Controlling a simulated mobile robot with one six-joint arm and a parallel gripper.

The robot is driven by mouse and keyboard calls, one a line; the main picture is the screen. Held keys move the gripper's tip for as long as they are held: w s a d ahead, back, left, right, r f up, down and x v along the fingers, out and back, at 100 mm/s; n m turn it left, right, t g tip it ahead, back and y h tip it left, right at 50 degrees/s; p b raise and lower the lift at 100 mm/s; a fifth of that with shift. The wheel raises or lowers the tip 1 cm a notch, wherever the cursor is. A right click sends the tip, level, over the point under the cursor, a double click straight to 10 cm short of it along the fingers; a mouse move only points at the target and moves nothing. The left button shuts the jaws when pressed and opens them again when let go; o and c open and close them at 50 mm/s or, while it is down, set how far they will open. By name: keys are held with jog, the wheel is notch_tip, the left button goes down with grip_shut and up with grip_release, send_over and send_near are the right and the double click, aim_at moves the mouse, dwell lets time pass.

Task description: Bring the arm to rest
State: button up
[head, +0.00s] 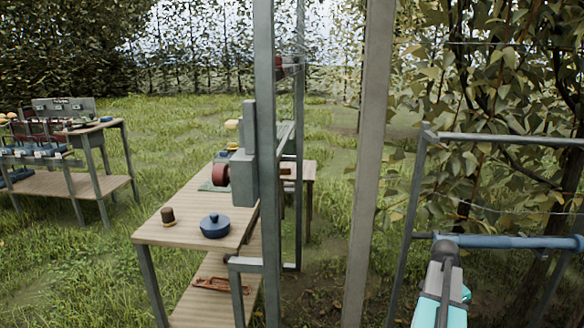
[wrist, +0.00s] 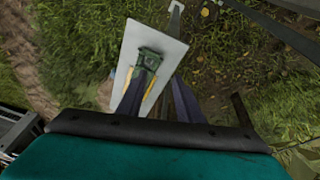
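My arm (head: 440,288) shows at the lower right of the head view, teal and grey, in front of a blue-grey horizontal tube. I cannot make out my gripper's fingers there. In the wrist view my gripper (wrist: 158,82) points downward with its two dark fingers spread apart. I see nothing held between them. Beyond the fingers is a pale board (wrist: 166,42) with a green tool with yellow parts (wrist: 147,62). The tool appears to lie on the board, apart from the fingers, though its lower end is partly hidden.
A metal frame (head: 425,180) and a leafy tree (head: 500,70) stand close to my arm. Upright posts (head: 368,160) cross the middle. Another bench (head: 75,183) stands far left on open grass.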

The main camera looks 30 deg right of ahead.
jog(key=w+a+f+n+y+p, duration=0.1)
jog(key=w+a+f+n, duration=0.25)
jog(key=a, duration=0.35)
jog(key=w+a+f+n+p, duration=0.25)
jog(key=a+f, duration=0.25)
jog(key=a, duration=0.3)
jog(key=w+a+f+n+y+p, duration=0.1)
jog(key=w+a+f+n, duration=0.1)
jog(key=w+a+f, duration=0.35)
jog(key=s+a+f+n+g+p, duration=0.1)
jog(key=a+f+n+p, duration=0.15)
jog(key=a, duration=0.65)
jog(key=s+a+f+n+p, duration=0.1)
jog(key=s+a+f+n, duration=0.15)
jog(key=a, duration=0.75)
jog(key=s+a+f+n+g+p, duration=0.1)
jog(key=s+a+f+n+p, duration=0.1)
jog(key=s+a+n, duration=0.2)
jog(key=s+a+f+n+g+y+p, duration=0.1)
jog(key=s+a+f+n+p, duration=0.1)
jog(key=s+a, duration=0.8)
jog(key=a+f+n, duration=0.1)
jog(key=a+n, duration=0.1)
jog(key=a, duration=0.2)
jog(key=shift+a+f, duration=0.2)
jog(key=shift+a, duration=0.2)
jog(key=shift+d, duration=0.1)
